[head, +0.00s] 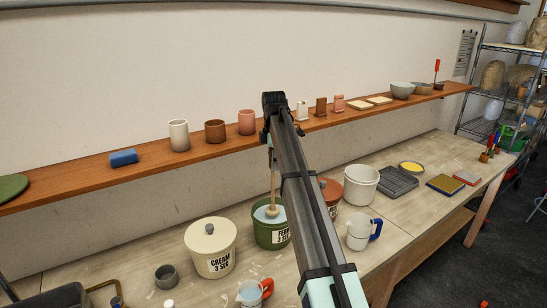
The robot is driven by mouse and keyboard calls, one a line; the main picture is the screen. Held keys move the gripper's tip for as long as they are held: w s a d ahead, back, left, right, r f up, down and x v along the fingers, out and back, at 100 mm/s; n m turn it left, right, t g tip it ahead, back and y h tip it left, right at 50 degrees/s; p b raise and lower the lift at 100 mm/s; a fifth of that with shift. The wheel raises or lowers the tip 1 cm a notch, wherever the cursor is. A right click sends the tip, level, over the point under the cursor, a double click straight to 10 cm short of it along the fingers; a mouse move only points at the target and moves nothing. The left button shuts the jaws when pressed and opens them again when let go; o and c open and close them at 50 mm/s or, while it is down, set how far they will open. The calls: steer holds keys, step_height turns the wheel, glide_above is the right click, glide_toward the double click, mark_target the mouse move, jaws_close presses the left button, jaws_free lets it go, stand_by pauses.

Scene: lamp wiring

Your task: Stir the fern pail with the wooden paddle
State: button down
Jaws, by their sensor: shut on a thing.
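My gripper (270,150) is shut on the top of the paddle above the pail. It is small and partly hidden by my arm, which also covers the pail's right edge.
A lidded cream pail (210,250) stands left of the fern pail. A reddish-brown pail (331,198) is partly behind my arm. A white bucket (360,187), a pitcher (359,233) and a red-handled jug (252,292) stand nearby. A shelf (215,151) with cups runs above.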

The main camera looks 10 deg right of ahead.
step_height(320, 180, down, 12)
steer(key=b, duration=0.3)
steer(key=shift+f, duration=0.2)
stand_by(0.3)
steer(key=shift+s, duration=0.1)
